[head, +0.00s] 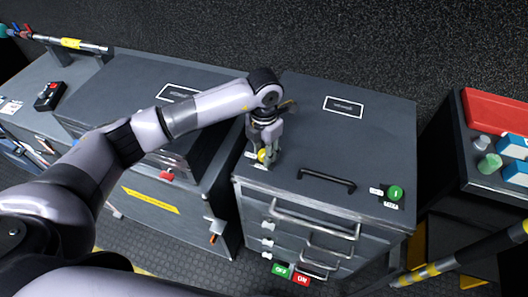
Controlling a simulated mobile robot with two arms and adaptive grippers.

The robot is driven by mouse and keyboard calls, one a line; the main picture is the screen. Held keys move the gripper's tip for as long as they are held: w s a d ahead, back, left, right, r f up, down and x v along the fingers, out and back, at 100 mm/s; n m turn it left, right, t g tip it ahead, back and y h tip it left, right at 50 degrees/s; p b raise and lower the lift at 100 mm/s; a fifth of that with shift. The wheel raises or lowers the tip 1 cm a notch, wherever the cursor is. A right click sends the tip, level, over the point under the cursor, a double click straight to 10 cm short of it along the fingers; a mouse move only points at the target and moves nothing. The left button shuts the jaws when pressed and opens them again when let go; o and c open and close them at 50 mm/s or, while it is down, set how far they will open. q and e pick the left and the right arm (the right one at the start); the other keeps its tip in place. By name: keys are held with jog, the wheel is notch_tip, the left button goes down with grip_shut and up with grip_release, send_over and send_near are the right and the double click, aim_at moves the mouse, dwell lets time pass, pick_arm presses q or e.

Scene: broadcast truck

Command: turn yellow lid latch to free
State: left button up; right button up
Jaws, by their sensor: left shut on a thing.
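The yellow lid latch (262,156) sits on the top of the grey cabinet, near its left edge. My left gripper (264,157) points down at it from above, and its fingers are shut on the latch. The fingers hide much of the latch, so its exact angle cannot be told. The lid (330,135) of the grey cabinet lies flat, with a black bar handle (326,179) to the right of the latch. My right gripper is not in view.
A green round knob (394,192) sits at the lid's right front corner. Metal drawer handles (315,217) stick out of the cabinet front. Another grey cabinet stands to the left, with a red knob (167,175). A cart with a red box (497,110) stands at the right.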

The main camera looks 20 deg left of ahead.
aim_at(264, 153)
pick_arm(q)
jog(key=shift+n, duration=0.8)
jog(key=o, duration=1.1)
jog(key=shift+o, duration=0.2)
jog(key=shift+r, duration=0.1)
notch_tip(264, 153, up, 12)
